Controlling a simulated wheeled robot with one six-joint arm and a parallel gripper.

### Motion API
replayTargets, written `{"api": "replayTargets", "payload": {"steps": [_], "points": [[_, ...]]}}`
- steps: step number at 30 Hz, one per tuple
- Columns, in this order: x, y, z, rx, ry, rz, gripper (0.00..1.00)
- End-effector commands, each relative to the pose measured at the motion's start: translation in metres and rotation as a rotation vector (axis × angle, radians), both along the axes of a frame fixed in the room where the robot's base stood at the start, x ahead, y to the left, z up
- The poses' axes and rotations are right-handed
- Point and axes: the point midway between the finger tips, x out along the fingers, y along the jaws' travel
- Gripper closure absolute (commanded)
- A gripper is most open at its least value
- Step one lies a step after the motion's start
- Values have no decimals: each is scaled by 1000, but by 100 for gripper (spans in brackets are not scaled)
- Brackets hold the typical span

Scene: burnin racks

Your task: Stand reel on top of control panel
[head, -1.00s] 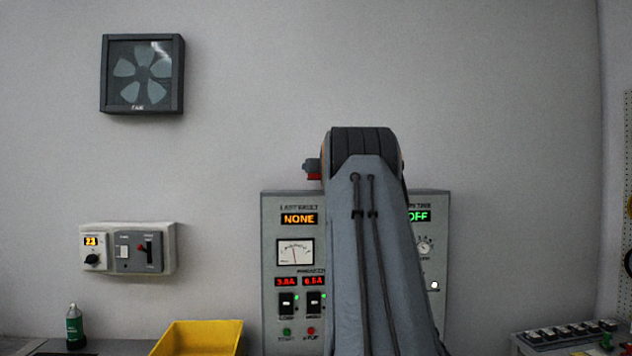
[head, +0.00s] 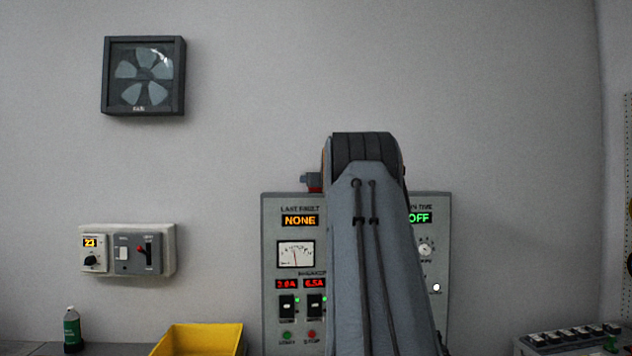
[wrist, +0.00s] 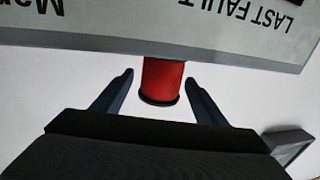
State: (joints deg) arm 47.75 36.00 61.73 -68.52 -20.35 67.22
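The red reel (wrist: 161,80) has a dark rim at its end and shows in the wrist view between my fingers, at the panel's top edge. My gripper (wrist: 159,77) is open around it, with a gap on each side. In the head view, a little of the reel (head: 314,189) shows just above the top edge of the grey control panel (head: 271,265), below my gripper (head: 310,179). The panel's top edge (wrist: 230,50) crosses the wrist view. My arm hides the middle of the panel and most of the gripper in the head view.
A wall fan (head: 144,76) and a switch box (head: 127,250) are on the wall at the left. A yellow bin (head: 198,341) and a green bottle (head: 72,329) are below. A switch unit (head: 567,339) is at lower right. The wall above the panel is clear.

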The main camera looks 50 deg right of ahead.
Motion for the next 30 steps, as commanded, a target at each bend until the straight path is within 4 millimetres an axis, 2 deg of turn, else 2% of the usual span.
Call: {"api": "replayTargets", "payload": {"steps": [6,11,24,30], "points": [[0,0,3,-1,0,0,34],[-11,6,2,0,0,-1,34],[-74,40,2,-1,-2,-2,34],[-96,53,2,0,-1,0,34]]}}
